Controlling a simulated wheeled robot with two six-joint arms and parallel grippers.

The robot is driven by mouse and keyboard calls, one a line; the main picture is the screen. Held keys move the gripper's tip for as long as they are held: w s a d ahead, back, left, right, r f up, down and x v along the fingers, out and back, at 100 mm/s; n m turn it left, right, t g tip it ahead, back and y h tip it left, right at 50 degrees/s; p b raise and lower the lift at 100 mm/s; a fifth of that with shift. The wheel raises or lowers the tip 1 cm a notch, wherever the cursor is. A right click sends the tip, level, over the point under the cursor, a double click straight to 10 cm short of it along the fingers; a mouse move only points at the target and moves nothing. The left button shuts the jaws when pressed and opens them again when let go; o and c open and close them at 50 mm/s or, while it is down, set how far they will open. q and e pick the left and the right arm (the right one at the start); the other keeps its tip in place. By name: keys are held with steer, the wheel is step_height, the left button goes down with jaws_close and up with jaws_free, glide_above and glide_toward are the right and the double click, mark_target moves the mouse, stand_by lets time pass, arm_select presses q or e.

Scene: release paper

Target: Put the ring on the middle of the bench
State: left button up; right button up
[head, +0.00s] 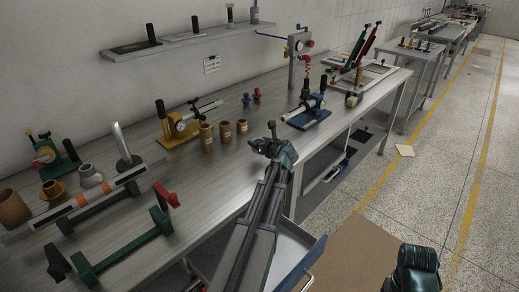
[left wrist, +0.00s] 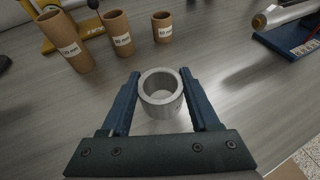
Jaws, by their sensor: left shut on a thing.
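A grey metal ring (left wrist: 162,108) is upright, with its open end up, between the fingers of my left gripper (left wrist: 160,92) in the left wrist view. The fingers are shut on its two sides. In the head view my left gripper (head: 272,135) is over the front part of the long grey bench (head: 205,185), near its middle, and I cannot make out the ring there. Whether the ring touches the bench top is unclear.
Brown cardboard tubes (head: 225,131) stand behind the gripper, near a yellow gauge stand (head: 180,125). A blue-based device (head: 308,116) stands to the right. Green and red clamp parts (head: 120,247) lie at the left. Bare bench lies left of the gripper.

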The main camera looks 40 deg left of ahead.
mark_target(259, 156)
arm_select(q)
steer(key=shift+w+a+f+b, duration=0.1)
steer(key=shift+w+f+b, duration=0.1)
steer(key=shift+f+b, duration=0.75)
steer(key=shift+w+a+f+b, duration=0.1)
steer(key=shift+w+f+b, duration=0.1)
steer(key=shift+f+b, duration=0.65)
steer(key=shift+f, duration=0.1)
steer(key=shift+f, duration=0.15)
steer(key=o, duration=1.4)
steer(key=shift+c, duration=0.2)
steer(key=shift+r, duration=0.2)
steer(key=shift+s+d+r, duration=0.1)
steer(key=shift+d+r, duration=0.1)
steer(key=p+v, duration=0.4)
steer(key=v, duration=0.7)
steer(key=shift+s+d+p, duration=0.2)
steer(key=shift+d+p, duration=0.05)
steer(key=shift+p, duration=0.1)
